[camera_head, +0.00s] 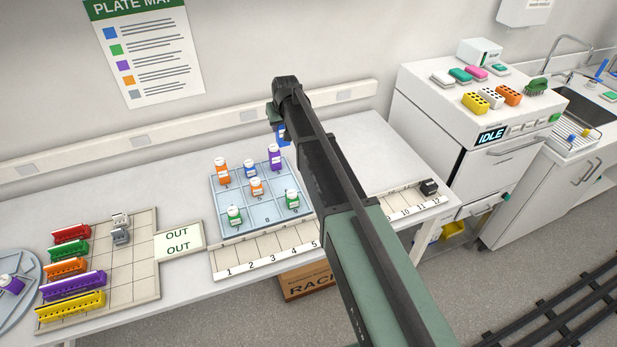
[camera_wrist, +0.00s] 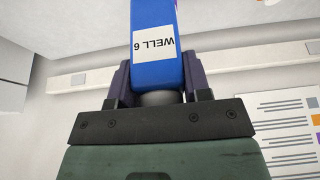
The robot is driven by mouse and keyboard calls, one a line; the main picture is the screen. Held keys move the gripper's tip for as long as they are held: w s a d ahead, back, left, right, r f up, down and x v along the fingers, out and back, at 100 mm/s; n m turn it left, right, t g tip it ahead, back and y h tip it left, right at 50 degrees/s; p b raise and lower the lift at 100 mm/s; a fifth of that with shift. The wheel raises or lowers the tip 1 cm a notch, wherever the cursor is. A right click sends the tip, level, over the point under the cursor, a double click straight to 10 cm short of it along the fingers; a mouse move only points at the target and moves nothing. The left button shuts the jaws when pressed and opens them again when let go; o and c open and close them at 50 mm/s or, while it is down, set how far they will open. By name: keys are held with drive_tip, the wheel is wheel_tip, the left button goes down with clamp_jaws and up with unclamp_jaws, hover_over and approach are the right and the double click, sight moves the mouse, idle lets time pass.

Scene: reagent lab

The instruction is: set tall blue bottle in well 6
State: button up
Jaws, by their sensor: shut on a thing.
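My gripper (camera_wrist: 158,85) is shut on the tall blue bottle (camera_wrist: 153,40), which carries a white label reading "WELL 6", upside down in the wrist view. In the head view, a small part of the blue bottle (camera_head: 282,135) shows beside my dark wrist, above the back right of the pale blue tray. The gripper's fingers are mostly hidden there by my arm. The tray (camera_head: 267,222) has a grid of wells with small marks, hard to read. Orange, blue, purple and green bottles stand in it. A spot right of the middle orange bottle (camera_head: 256,188) looks empty.
A numbered strip (camera_head: 262,262) runs along the bench front, its middle hidden by my arm. A purple bottle (camera_head: 274,157) stands close to the held one. Left are an OUT card (camera_head: 178,241) and coloured racks (camera_head: 70,305). A white machine reading IDLE (camera_head: 450,110) stands right.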

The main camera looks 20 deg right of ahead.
drive_tip(key=f+b, duration=0.1)
drive_tip(key=a+f+b, duration=0.1)
drive_tip(key=f+b, duration=0.1)
drive_tip(key=shift+s+a, duration=0.1)
drive_tip(key=shift+a, duration=0.15)
wheel_tip(320, 180, down, 18)
drive_tip(key=b, duration=1.7)
drive_tip(key=shift+d+r+b, duration=0.1)
drive_tip(key=shift+r+b, duration=0.15)
drive_tip(key=shift+b, duration=0.05)
drive_tip(key=shift+r+p, duration=0.3)
drive_tip(key=shift+f+b, duration=0.3)
drive_tip(key=o, duration=0.9)
drive_tip(key=shift+r, duration=0.15)
